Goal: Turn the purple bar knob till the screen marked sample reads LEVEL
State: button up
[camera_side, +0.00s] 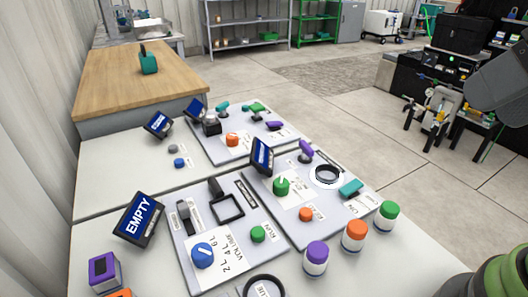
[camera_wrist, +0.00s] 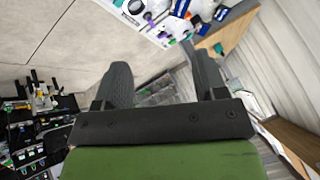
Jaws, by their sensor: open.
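A purple bar knob (camera_side: 306,149) stands on the right-hand grey panel (camera_side: 318,222), behind a green knob. Another purple bar-like piece (camera_side: 274,125) lies at the right of the back panel; I cannot tell which of the two belongs to the sample screen. A small dark-blue screen (camera_side: 262,156) is tilted beside the first purple knob, and its writing is too small to read. My gripper (camera_wrist: 155,57) shows in the wrist view, open and empty, away from the panels, which appear small at the top. My gripper's fingers are not in the side view.
A screen reading EMPTY (camera_side: 138,218) stands by the front-left panel (camera_side: 225,272). Other screens (camera_side: 157,124) (camera_side: 196,110) stand farther back. Purple, orange and green capped jars (camera_side: 355,236) line the right table edge. A black-and-white ring (camera_side: 326,175) lies on the right panel.

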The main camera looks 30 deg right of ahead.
jog(key=shift+c, duration=1)
jog(key=shift+w+r, duration=0.1)
jog(key=shift+w, duration=0.15)
jog(key=shift+c, duration=0.9)
jog(key=n+g+h, duration=0.2)
jog(key=g+h, duration=0.1)
send_over(309, 148)
jog(key=s, duration=0.4)
notch_tip(309, 148, down, 18)
jog(key=x, duration=0.6)
jog(key=a+x, duration=0.1)
jog(key=x, duration=0.3)
jog(key=shift+w+d, duration=0.1)
grip_shut()
